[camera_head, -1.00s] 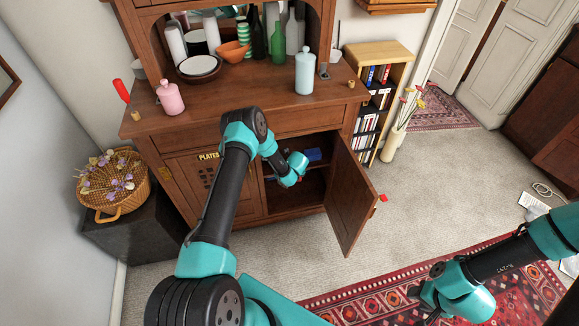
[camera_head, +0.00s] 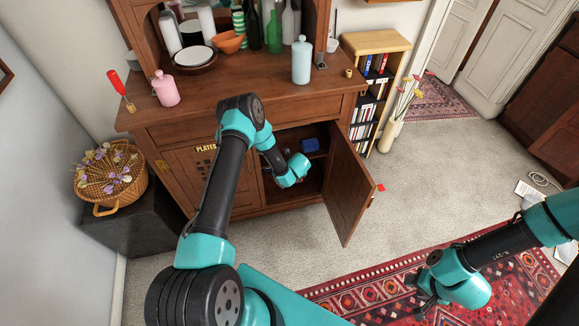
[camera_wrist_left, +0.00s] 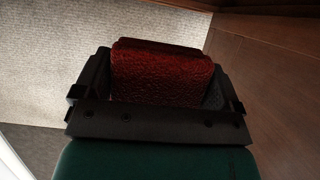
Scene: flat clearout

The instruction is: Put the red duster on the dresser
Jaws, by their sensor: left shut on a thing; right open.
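The red duster (camera_wrist_left: 160,75) is a fuzzy dark red block in the left wrist view. My left gripper (camera_wrist_left: 160,88) is shut on it, with a black finger on each side. In the head view my left wrist is in front of the open cupboard of the wooden dresser (camera_head: 160,122); its fingers and the duster are not clearly visible there. The dresser top holds bottles and dishes, with bare wood in the middle front. My right gripper (camera_head: 424,298) is open and empty, low over the patterned rug.
The open cupboard door (camera_head: 350,195) juts out right of my left wrist, with a small red bit at its edge. A flower basket (camera_head: 110,178) is at left.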

